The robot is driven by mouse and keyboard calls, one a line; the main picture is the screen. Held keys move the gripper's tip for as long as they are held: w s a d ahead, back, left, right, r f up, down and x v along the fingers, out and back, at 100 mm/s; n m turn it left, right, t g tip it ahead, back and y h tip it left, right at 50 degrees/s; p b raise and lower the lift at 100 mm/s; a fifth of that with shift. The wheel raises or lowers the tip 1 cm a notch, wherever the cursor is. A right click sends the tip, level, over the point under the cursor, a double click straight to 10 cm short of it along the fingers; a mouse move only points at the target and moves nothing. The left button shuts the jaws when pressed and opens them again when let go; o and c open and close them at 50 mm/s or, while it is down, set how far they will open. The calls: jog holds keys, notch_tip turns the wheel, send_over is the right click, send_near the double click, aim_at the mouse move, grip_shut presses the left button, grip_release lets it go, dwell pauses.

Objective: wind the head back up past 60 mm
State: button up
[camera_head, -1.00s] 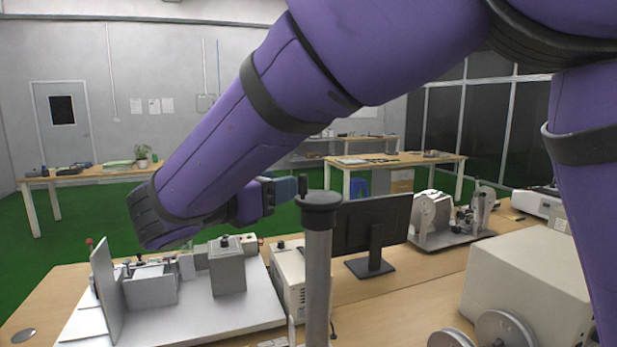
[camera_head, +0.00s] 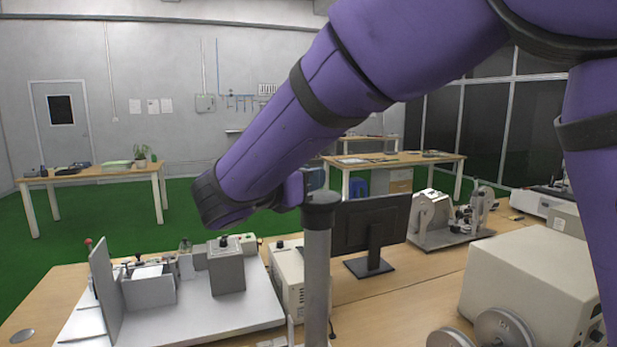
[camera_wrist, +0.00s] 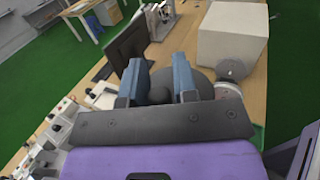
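A grey post (camera_head: 317,275) stands upright in front of the head camera, topped by a dark round handwheel (camera_head: 321,198). My gripper (camera_head: 312,180) is at the wheel's far side, mostly hidden behind it and my wrist. In the wrist view my gripper's two blue fingers (camera_wrist: 158,78) stand apart. A black rounded knob (camera_wrist: 158,95) shows between them, with some gap visible, and the dark wheel disc (camera_wrist: 203,78) lies behind the fingers. I cannot tell whether a finger touches the knob. The head that the wheel drives and any millimetre reading are not visible.
A monitor (camera_head: 370,225) stands just behind the post. A beige box-shaped machine (camera_head: 530,285) is at right, with metal discs (camera_head: 500,330) before it. A grey fixture on a white plate (camera_head: 235,315) is at left. Free air lies above the bench.

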grip_shut()
jog(key=shift+n+t+y, duration=0.3)
jog(key=shift+t, duration=0.1)
jog(key=n+t+y, duration=0.1)
jog(key=n+y, duration=0.1)
jog(key=y, duration=0.1)
jog(key=n+t+y, duration=0.2)
jog(key=y, duration=0.1)
jog(key=s+n+t+y, duration=0.1)
jog(key=n+y, duration=0.1)
jog(key=shift+d+t+y, duration=0.3)
jog(key=shift+t+y, duration=0.1)
jog(key=n+y, duration=0.1)
jog(key=y, duration=0.1)
jog(key=n+y, duration=0.2)
jog(key=y, duration=0.1)
jog(key=shift+s+d+n, duration=0.15)
jog(key=shift+d+n, duration=0.05)
jog(key=shift+n, duration=0.1)
jog(key=shift+s+d+n+y, duration=0.1)
jog(key=shift+n+y, duration=1.2)
jog(key=shift+y, duration=0.8)
jog(key=shift+n+g+y, duration=0.3)
jog(key=shift+n+y, duration=0.1)
jog(key=shift+y, duration=0.1)
jog(key=shift+o, duration=2.1)
grip_release()
